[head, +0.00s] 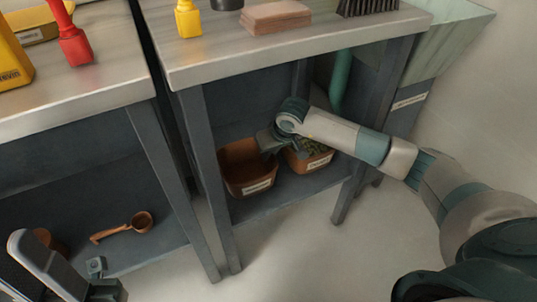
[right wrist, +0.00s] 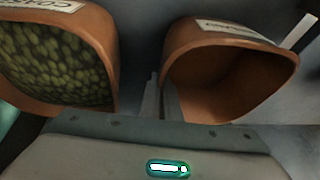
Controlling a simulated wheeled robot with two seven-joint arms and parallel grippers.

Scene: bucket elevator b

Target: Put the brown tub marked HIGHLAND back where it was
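An empty brown tub (head: 236,178) with a pale label too small to read stands on the lower shelf under the right-hand bench. In the right wrist view it is the tub on the right (right wrist: 215,85), its label only partly legible, so I cannot confirm HIGHLAND. My right gripper (head: 268,142) is at its rim; in the right wrist view its fingers (right wrist: 159,95) are close together with the tub's near wall between them. A second brown tub (head: 306,165) filled with green pieces stands just right of it. My left gripper (head: 88,282) is partly cut off at the lower left.
A lower shelf on the left holds a brown scoop (head: 125,228). The bench top (head: 215,62) is close above my right arm. Bench legs (head: 208,180) flank the shelf, and a green hopper (head: 450,45) stands at the right. The floor in front is clear.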

